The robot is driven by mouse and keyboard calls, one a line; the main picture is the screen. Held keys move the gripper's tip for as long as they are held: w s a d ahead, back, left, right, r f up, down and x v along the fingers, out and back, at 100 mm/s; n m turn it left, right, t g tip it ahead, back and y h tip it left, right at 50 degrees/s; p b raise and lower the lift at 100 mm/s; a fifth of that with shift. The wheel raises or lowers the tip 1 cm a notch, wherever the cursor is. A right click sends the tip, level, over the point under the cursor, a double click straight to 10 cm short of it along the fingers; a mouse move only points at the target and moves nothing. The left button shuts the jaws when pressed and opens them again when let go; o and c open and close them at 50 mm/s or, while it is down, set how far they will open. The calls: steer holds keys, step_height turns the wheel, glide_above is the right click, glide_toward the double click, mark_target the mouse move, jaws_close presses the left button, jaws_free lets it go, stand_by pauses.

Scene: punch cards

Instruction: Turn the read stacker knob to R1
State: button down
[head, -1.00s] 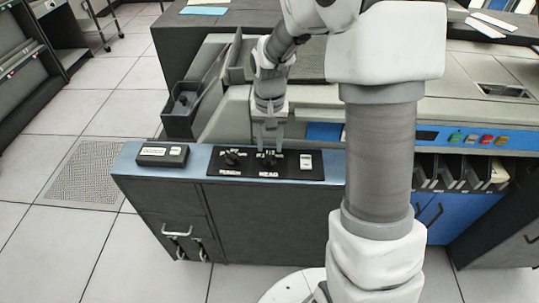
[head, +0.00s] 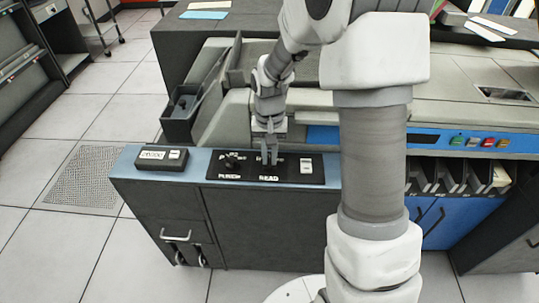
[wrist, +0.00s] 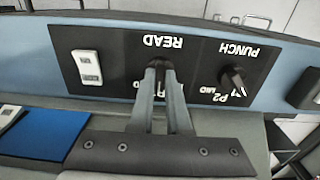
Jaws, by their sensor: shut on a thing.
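The black control panel (head: 290,178) carries two knobs, labelled PUNCH and READ. My gripper (head: 270,160) is over the READ knob. In the wrist view my gripper (wrist: 158,68) has its two fingertips close together on the dark READ knob (wrist: 156,64), which is mostly hidden between them. The finger bodies cover much of the position marks below it, so I cannot read where its pointer stands. The PUNCH knob (wrist: 234,78) is free, with P2 and MID marks beside it; it also shows in the head view (head: 231,160).
A white rocker switch (wrist: 87,67) sits on the panel beside the READ knob. A small black box (head: 161,158) stands at the left end of the blue top. The grey machine top (head: 330,105) rises behind the panel. A row of coloured buttons (head: 480,142) is at right.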

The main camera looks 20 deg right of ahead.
mark_target(269, 160)
steer(key=shift+n, duration=0.3)
steer(key=n+p, duration=0.2)
steer(key=n, duration=0.1)
steer(key=shift+r, duration=0.1)
steer(key=n+p, duration=0.2)
steer(key=n, duration=0.3)
stand_by(0.3)
stand_by(0.3)
steer(key=c, duration=0.9)
jaws_free()
step_height(269, 160, up, 17)
steer(key=p, duration=0.4)
steer(key=shift+r, duration=0.15)
